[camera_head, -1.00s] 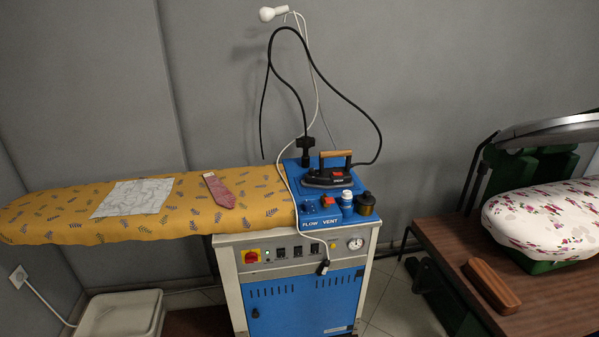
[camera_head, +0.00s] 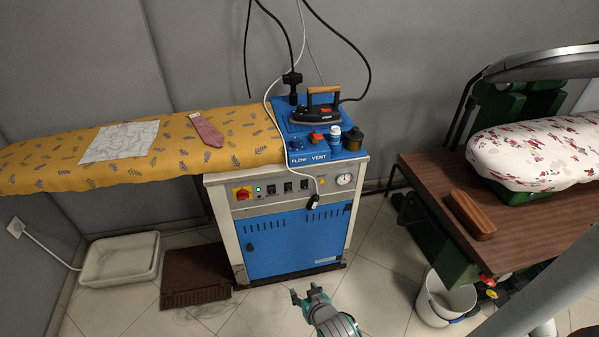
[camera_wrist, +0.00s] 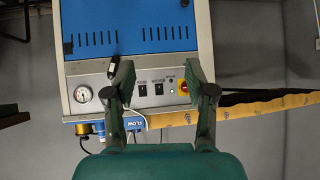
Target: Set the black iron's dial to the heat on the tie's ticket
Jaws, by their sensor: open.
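The black iron (camera_head: 322,113) with a wooden handle stands on the blue top (camera_head: 285,132) of the steam station in the head view. Its dial is too small to make out. The red patterned tie (camera_head: 208,131) lies on the yellow ironing board (camera_head: 60,160), with a small pale ticket (camera_head: 194,117) at its upper end; its writing cannot be read. My gripper (camera_head: 308,292) is open and empty, low in front of the station cabinet. In the wrist view its fingers (camera_wrist: 163,85) spread before the station's control panel (camera_wrist: 150,89), which appears upside down.
A light cloth (camera_head: 122,140) lies on the board. A brown table (camera_head: 540,215) with a wooden block (camera_head: 470,214) is at right.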

